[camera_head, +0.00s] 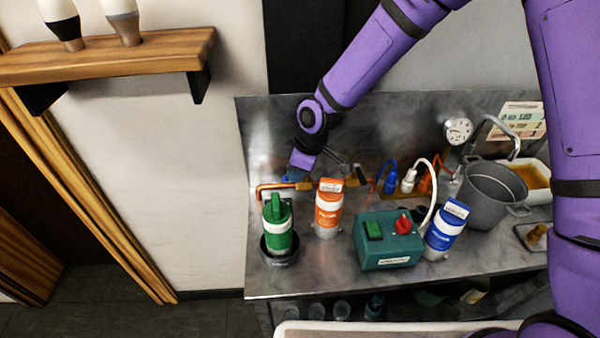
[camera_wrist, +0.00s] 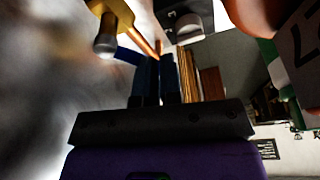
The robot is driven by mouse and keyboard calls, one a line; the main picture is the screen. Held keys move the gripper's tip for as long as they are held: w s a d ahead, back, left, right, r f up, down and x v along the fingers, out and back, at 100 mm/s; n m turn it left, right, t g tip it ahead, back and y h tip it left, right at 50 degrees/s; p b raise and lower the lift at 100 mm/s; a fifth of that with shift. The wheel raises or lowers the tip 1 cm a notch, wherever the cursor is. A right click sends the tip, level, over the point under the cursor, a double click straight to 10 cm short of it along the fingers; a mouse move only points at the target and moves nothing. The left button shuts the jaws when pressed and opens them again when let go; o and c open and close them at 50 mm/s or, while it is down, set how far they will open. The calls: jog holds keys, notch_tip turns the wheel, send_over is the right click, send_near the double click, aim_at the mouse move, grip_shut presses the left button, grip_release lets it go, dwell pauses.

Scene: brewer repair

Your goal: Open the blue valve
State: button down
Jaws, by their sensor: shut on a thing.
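The blue valve handle (camera_wrist: 127,56) shows in the wrist view beside a brass fitting on the copper pipe. In the head view a small bit of blue (camera_head: 287,169) shows beside my purple wrist, above the copper pipe (camera_head: 272,187). My gripper (camera_wrist: 159,68) is shut on the blue valve handle, and its dark fingers hide part of it. In the head view my gripper (camera_head: 298,174) is at the pipe near the back wall, and its fingertips are mostly hidden. I cannot tell how far the handle is turned.
A green canister (camera_head: 277,238) and an orange canister (camera_head: 328,218) stand close in front of the pipe. A teal switch box (camera_head: 388,250), a blue canister (camera_head: 446,238) and a grey pot (camera_head: 490,200) stand to the right.

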jog(key=shift+a+f, duration=0.1)
jog(key=shift+a, duration=0.5)
jog(key=shift+w+a+m, duration=0.3)
jog(key=shift+a+m, duration=0.1)
jog(key=shift+m, duration=0.3)
jog(key=shift+w+a, duration=0.1)
jog(key=shift+w, duration=0.05)
jog(key=shift+w+a, duration=0.1)
jog(key=shift+a, duration=0.05)
jog(key=shift+r, duration=0.2)
jog(key=v, duration=1)
jog(key=shift+d+r, duration=0.25)
jog(key=shift+d, duration=0.05)
